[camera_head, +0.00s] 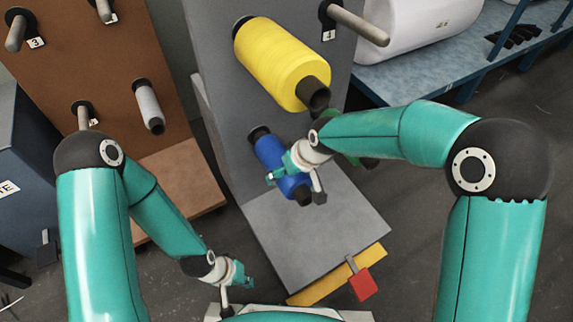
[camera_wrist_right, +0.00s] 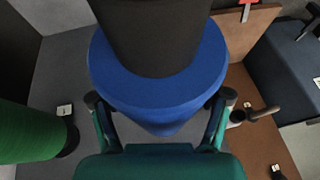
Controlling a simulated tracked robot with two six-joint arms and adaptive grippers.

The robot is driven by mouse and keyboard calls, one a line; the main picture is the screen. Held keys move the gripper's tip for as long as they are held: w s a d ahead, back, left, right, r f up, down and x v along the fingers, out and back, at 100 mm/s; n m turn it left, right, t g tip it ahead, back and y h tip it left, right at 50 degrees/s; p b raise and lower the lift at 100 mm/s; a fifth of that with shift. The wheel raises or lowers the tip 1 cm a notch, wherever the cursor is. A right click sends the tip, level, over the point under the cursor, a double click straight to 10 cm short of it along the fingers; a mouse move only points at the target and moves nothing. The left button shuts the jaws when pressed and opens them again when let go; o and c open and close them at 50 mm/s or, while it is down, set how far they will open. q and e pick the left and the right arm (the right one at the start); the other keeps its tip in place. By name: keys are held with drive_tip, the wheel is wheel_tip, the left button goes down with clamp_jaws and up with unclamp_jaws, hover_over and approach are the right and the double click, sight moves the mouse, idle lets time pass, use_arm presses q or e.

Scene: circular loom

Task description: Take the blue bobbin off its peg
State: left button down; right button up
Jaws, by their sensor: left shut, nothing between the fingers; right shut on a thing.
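The blue bobbin (camera_head: 268,151) sits on the lower part of the grey panel, its dark core end pointing toward me. My right gripper (camera_head: 295,182) is shut on it, near its front end. In the right wrist view, the blue bobbin (camera_wrist_right: 160,92) fills the middle, with one finger of the right gripper (camera_wrist_right: 162,104) on each side. The peg under the bobbin is hidden. My left gripper (camera_head: 236,285) is shut and empty, low in the head view, apart from the bobbin.
A yellow bobbin (camera_head: 280,62) hangs above the blue one. A green bobbin (camera_wrist_right: 28,130) is close by on the left in the wrist view. A brown board (camera_head: 95,50) with pegs and a grey bobbin (camera_head: 149,104) stands left. A red tab (camera_head: 362,285) is at the grey base's front.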

drive_tip(key=c, duration=0.5)
drive_tip(key=shift+w, duration=0.1)
drive_tip(key=shift+c, duration=0.9)
